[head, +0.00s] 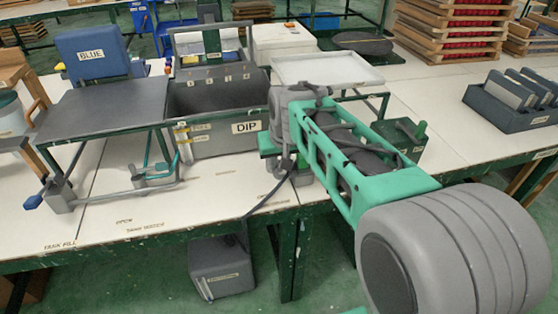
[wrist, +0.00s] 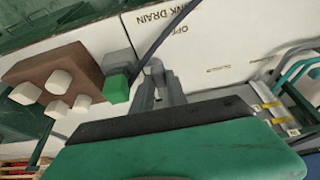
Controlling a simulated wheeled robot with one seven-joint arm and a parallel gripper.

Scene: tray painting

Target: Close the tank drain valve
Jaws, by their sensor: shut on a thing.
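My gripper (wrist: 156,84) shows in the wrist view as two grey fingers close together, shut at a small grey part that I take to be the drain valve handle. The fingers hide most of that part, so its angle cannot be told. The words "DRAIN" and "OPEN" are printed on the white bench top just beyond. In the head view my arm covers the gripper's tips and the valve. The grey dip tank (head: 222,142), labelled "DIP", stands left of my arm.
A dark hose (head: 264,201) runs down to a grey box (head: 222,268) under the bench (head: 215,200). A green block (wrist: 116,88) and a brown block (wrist: 55,75) with white knobs are left of the fingers. A white tray (head: 325,68) stands behind my arm.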

